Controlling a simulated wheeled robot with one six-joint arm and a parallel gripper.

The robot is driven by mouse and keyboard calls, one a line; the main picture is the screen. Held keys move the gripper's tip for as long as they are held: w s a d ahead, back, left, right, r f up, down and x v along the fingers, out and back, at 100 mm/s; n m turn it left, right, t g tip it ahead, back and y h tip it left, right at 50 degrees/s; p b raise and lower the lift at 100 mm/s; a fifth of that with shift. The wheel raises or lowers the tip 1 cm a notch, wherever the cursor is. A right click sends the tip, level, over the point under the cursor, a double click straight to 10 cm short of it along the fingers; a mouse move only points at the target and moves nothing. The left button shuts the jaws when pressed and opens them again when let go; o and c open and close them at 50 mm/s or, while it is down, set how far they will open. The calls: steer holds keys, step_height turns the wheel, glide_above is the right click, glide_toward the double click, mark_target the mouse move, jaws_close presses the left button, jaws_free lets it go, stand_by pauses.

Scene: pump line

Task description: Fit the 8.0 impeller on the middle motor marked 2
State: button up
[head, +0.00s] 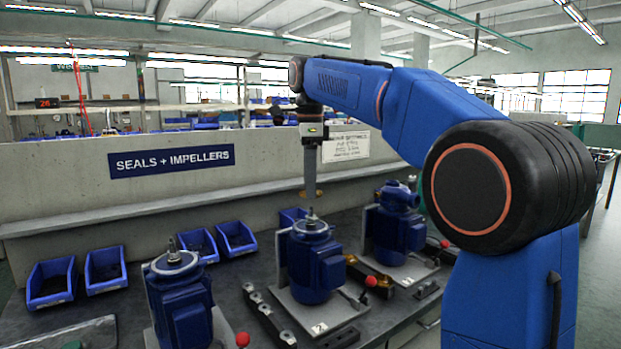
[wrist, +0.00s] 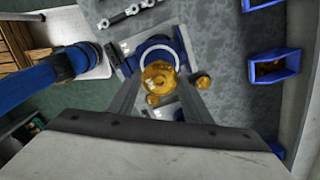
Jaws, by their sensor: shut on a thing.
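The middle motor (head: 318,262) is blue and stands upright on a light plate marked 2 (head: 320,327). Its bare shaft (head: 311,216) points up from a light flange. My gripper (head: 310,188) is above this motor, fingers pointing down. It is shut on a brass impeller (wrist: 158,76), which shows as a small brownish piece in the head view (head: 302,194). In the wrist view the impeller is between the fingertips, with the motor's pale ring (wrist: 157,45) behind it. A gap shows between impeller and shaft. I cannot read a size on the impeller.
A left motor (head: 182,305) with a bare shaft and a right motor (head: 398,228) with a blue casing stand either side. Several blue bins (head: 236,238) line the back of the dark bench. Clamps with red knobs (head: 371,281) sit between motors. A low wall (head: 60,190) stands behind.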

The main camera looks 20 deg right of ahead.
mark_target(310, 216)
steer(key=shift+f, duration=2.5)
steer(key=shift+f, duration=0.25)
steer(key=o, duration=1.7)
steer(key=shift+o, duration=0.6)
steer(key=shift+o, duration=0.8)
steer(key=shift+r, duration=4.5)
steer(key=shift+s, duration=0.1)
